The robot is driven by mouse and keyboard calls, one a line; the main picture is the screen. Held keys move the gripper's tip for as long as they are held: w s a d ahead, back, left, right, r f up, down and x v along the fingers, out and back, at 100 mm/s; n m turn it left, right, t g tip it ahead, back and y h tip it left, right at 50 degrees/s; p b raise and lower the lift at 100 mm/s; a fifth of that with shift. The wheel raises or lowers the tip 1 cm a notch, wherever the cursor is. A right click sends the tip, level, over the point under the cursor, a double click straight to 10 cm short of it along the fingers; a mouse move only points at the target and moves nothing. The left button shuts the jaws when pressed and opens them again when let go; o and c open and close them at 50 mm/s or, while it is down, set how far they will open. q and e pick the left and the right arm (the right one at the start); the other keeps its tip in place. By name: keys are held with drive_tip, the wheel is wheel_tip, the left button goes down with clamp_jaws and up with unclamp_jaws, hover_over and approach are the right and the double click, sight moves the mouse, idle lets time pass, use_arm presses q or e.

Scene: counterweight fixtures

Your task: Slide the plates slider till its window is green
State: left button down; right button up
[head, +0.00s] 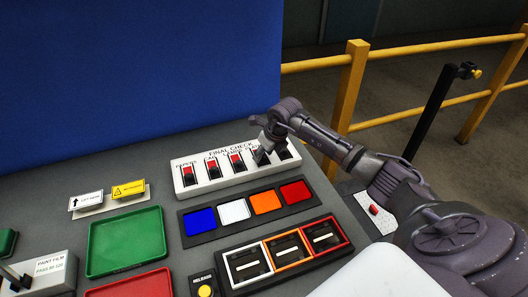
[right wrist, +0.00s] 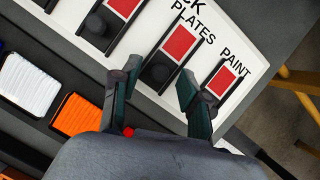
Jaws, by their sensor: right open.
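The white FINAL CHECK panel (head: 228,181) stands at the back of the grey bench and carries a row of sliders. In the right wrist view, the plates slider has a red window (right wrist: 179,44) beside its PLATES label. Its black knob (right wrist: 161,71) sits at the end of the slot away from the label. My right gripper (right wrist: 158,70) is open, with one finger on each side of that knob; I cannot tell whether either touches it. In the head view my right gripper (head: 264,150) covers most of the plates slider. My left gripper is not in view.
The paint slider's red window (right wrist: 222,81) is close beside my right finger. Other sliders with red windows (head: 212,163) line the panel. Coloured trays (head: 202,221) and framed slots (head: 285,252) lie in front. A blue board (head: 140,70) rises behind; a yellow railing (head: 350,85) stands beyond.

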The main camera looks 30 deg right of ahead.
clamp_jaws()
drive_tip(key=w+b, duration=0.3)
drive_tip(key=shift+w+d+f+b, duration=0.2)
drive_tip(key=shift+w+d+b, duration=0.15)
drive_tip(key=shift+d+b, duration=0.05)
drive_tip(key=shift+w+d, duration=0.1)
drive_tip(key=shift+w, duration=0.25)
drive_tip(key=shift+w+r+b, duration=0.1)
drive_tip(key=shift+r+b, duration=0.1)
drive_tip(key=shift+b, duration=0.1)
drive_tip(key=shift+d+r, duration=0.1)
drive_tip(key=shift+r, duration=0.05)
